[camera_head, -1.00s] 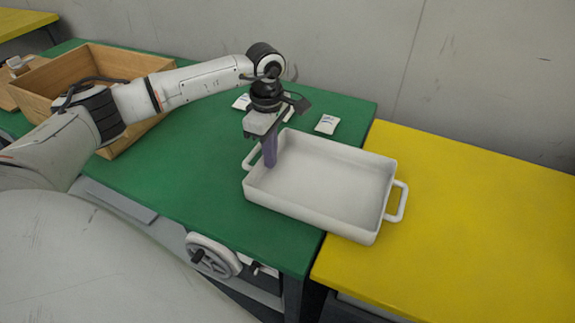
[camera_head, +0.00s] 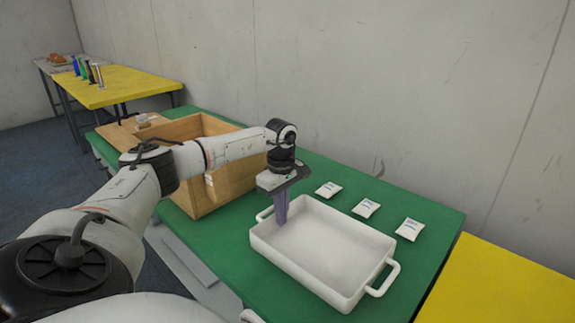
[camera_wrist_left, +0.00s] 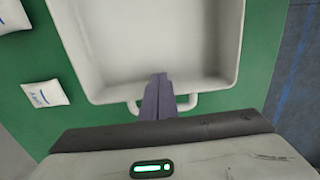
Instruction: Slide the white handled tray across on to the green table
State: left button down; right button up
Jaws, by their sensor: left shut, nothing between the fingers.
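The white tray (camera_head: 322,245) has a loop handle at each end and sits on the green table (camera_head: 440,215). It is empty, and it also shows in the left wrist view (camera_wrist_left: 150,45). My left gripper (camera_head: 281,218) is shut and empty, pointing down at the tray's left end. Its purple-grey fingers (camera_wrist_left: 157,90) overlap the end wall beside the left handle in the left wrist view; I cannot tell if they touch it. My right gripper is not in view.
Three small white packets (camera_head: 366,208) lie behind the tray. A wooden box (camera_head: 215,175) stands left of it. A yellow table (camera_head: 500,285) adjoins on the right. Another yellow table (camera_head: 130,88) stands far left. A grey wall (camera_head: 380,80) runs behind.

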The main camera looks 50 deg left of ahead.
pick_arm(q)
jog(key=d+p, duration=0.1)
jog(key=d, duration=0.1)
jog(key=d+p, duration=0.1)
jog(key=d, duration=0.1)
jog(key=shift+w+d+r+p, duration=0.1)
jog(key=shift+w+r+p, duration=0.25)
jog(key=shift+w+r, duration=0.05)
notch_tip(320, 180, up, 9)
jog(key=shift+s, duration=0.1)
